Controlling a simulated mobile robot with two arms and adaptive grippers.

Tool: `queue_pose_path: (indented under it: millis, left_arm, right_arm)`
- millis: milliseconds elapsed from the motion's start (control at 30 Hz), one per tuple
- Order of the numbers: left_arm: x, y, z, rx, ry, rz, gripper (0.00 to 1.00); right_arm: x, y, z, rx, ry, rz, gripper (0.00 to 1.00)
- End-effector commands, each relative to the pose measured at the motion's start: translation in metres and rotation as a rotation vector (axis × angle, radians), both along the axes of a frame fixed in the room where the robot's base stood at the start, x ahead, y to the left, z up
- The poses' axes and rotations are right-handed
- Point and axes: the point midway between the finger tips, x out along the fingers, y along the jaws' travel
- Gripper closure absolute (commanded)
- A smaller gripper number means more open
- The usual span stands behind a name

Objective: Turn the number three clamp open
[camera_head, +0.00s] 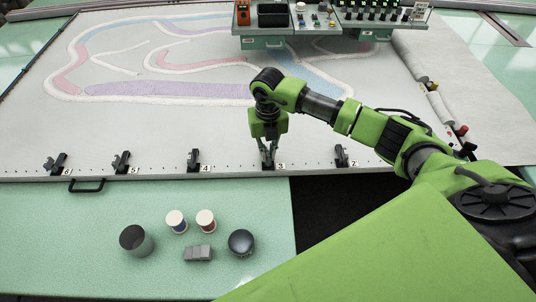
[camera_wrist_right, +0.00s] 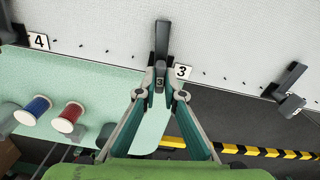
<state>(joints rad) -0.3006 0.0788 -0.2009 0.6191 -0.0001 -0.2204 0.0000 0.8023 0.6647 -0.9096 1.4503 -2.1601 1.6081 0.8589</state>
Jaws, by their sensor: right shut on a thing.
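The number three clamp (camera_head: 268,164) is a small dark clamp on the front edge of the white cloth frame, next to a "3" label. My right gripper (camera_head: 267,150) points down onto it from above. In the right wrist view the clamp (camera_wrist_right: 161,42) shows as a dark bar reaching from the edge over the cloth. There the fingertips of my right gripper (camera_wrist_right: 160,92) are closed on both sides of its near part, which bears a "3". The fingers hide some of the clamp's lower part. My left gripper is not in view.
Clamp four (camera_head: 194,160) and clamp two (camera_head: 341,155) stand either side along the edge. Two thread spools (camera_head: 176,221), a dark cup (camera_head: 136,240), grey blocks (camera_head: 198,253) and a dark round object (camera_head: 241,242) are on the green table. A control panel (camera_head: 262,43) overhangs the cloth.

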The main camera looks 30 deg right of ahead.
Motion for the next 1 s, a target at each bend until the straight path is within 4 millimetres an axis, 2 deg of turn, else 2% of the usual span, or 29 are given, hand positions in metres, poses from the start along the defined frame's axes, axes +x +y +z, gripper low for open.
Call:
queue_pose_path:
  millis: [33,1000]
  left_arm:
    - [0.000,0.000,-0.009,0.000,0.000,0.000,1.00]
    - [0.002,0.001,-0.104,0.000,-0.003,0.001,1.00]
  right_arm:
    - [0.001,-0.001,-0.003,-0.001,-0.002,0.036,1.00]
    - [0.002,-0.001,-0.003,-0.002,-0.005,0.949,1.00]
